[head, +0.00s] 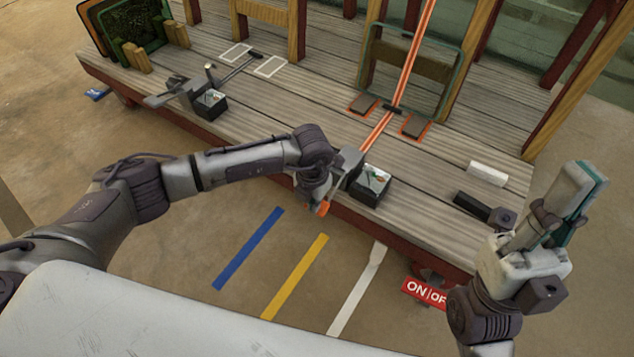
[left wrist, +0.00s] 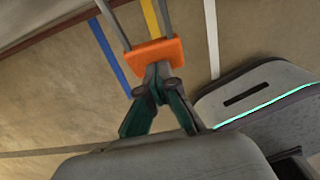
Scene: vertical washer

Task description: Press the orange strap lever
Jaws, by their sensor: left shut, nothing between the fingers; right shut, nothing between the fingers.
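The orange strap lever (left wrist: 157,52) is an orange block on two grey bars. In the left wrist view it lies just beyond the closed, teal-sided fingertips of my left gripper (left wrist: 158,70), which meet its near edge in the picture. I cannot tell whether they touch it. In the head view, a small part of the lever (head: 323,208) shows at the platform's front edge, beneath my left gripper (head: 318,185), whose arm hides much of it. My right gripper (head: 577,188) is shut and empty at the far right, apart from the lever.
A black box with a pictogram label (head: 371,183) stands right of the lever. An orange-striped strap (head: 408,70) runs back across the wooden platform (head: 290,110). A second lever unit (head: 185,95) stands further left. A red ON/OFF sign (head: 424,292) is low at the front.

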